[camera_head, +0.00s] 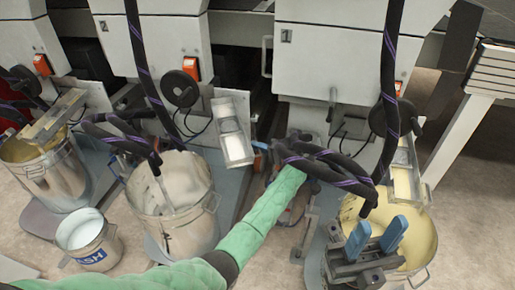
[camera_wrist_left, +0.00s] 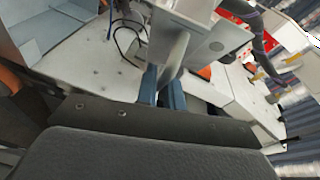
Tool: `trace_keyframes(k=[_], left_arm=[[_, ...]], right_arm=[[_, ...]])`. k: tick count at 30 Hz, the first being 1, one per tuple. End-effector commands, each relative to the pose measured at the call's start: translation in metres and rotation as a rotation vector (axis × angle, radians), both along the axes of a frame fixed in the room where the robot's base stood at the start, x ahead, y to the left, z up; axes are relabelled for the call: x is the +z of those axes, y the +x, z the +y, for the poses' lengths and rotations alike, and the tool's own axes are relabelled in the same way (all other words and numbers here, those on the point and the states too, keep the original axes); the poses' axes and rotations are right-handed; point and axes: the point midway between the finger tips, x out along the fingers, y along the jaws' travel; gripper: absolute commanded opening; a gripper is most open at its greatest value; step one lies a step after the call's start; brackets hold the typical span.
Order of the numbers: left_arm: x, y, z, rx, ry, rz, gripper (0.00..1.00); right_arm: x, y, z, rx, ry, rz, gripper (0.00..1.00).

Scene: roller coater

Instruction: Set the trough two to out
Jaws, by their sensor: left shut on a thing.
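A pale, rectangular metal trough (camera_head: 232,132) juts from the middle of the roller machine, above the floor between two buckets. My left gripper (camera_head: 261,150) is partly hidden by black hoses. In the left wrist view its blue fingers (camera_wrist_left: 162,88) are shut on a grey metal piece of the trough (camera_wrist_left: 173,55). My right gripper (camera_head: 376,240) is open and empty, its blue fingers apart, over the right bucket.
A metal bucket of pale liquid (camera_head: 175,205) stands left of my arm. A yellowish bucket (camera_head: 415,240) is under my right gripper. A small white pail (camera_head: 88,240) is at lower left. Another trough (camera_head: 403,180) is at right. Black hoses (camera_head: 325,165) hang close to my left gripper.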

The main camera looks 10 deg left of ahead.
Motion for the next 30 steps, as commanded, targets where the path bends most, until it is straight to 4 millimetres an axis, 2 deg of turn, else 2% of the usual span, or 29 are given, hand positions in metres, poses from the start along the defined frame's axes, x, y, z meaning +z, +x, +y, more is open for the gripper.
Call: trace_keyframes(k=[9,10,11,12,22,30], left_arm=[[0.002,0.002,-0.004,-0.011,-0.002,-0.003,0.0],[0.002,0.002,-0.004,-0.011,-0.002,-0.003,0.11],[0.002,0.002,-0.004,-0.011,-0.002,-0.003,0.17],[0.002,0.002,-0.004,-0.011,-0.002,-0.003,0.18],[0.002,0.0,0.0,-0.011,-0.001,-0.002,0.18],[0.005,-0.018,0.019,-0.081,0.001,-0.001,0.18]], right_arm=[[0.0,-0.001,0.0,0.001,-0.001,-0.001,0.36],[0.0,-0.001,0.0,0.001,-0.001,-0.001,0.36],[0.0,-0.001,0.0,0.002,-0.001,-0.001,0.36],[0.0,-0.001,0.0,0.002,-0.001,-0.001,0.36],[0.002,0.001,0.0,-0.001,0.001,0.003,0.36],[0.024,0.001,0.0,-0.001,0.001,0.001,0.36]])
